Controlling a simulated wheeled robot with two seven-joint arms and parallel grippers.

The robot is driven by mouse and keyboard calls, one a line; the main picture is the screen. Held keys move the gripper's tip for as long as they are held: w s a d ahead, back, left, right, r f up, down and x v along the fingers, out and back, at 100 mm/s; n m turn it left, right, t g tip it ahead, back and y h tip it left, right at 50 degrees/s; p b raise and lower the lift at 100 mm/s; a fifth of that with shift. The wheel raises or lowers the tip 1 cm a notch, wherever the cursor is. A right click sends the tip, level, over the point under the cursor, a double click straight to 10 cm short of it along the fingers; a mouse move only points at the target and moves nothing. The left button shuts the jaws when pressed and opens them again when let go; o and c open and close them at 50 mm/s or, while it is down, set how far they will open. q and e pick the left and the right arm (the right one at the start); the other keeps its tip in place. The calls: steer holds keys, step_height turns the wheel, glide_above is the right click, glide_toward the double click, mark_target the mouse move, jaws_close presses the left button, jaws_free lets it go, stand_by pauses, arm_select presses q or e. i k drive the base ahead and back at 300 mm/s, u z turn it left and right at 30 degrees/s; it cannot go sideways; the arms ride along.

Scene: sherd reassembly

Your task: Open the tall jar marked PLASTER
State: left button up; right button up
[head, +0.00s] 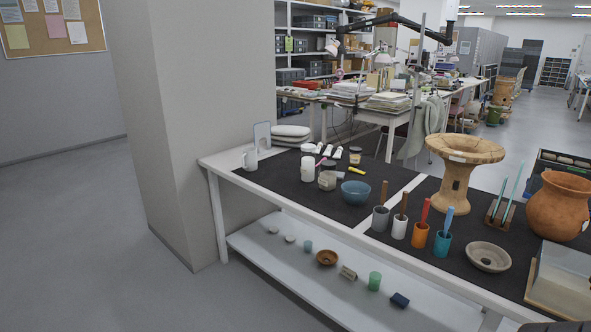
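A tall white lidded jar (307,170) stands upright on the dark mat at the left part of the table. It looks closed, but no marking on it is legible at this size. Another jar-like container (327,180) stands just in front of the white jar. I cannot read the word PLASTER on any of them. Neither of my grippers is in view.
A blue bowl (355,192) and several cups with tools, such as a grey cup (380,218), stand to the right. A white mug (250,159) is at the left end. A pedestal vessel (462,165) and terracotta pot (560,206) stand farther right. A pillar (200,130) adjoins the table's left end.

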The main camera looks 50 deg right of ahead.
mark_target(308, 160)
steer(key=z, duration=0.5)
steer(key=i, duration=2.05)
steer(key=z, duration=1.55)
steer(key=i, duration=0.65)
steer(key=z, duration=0.45)
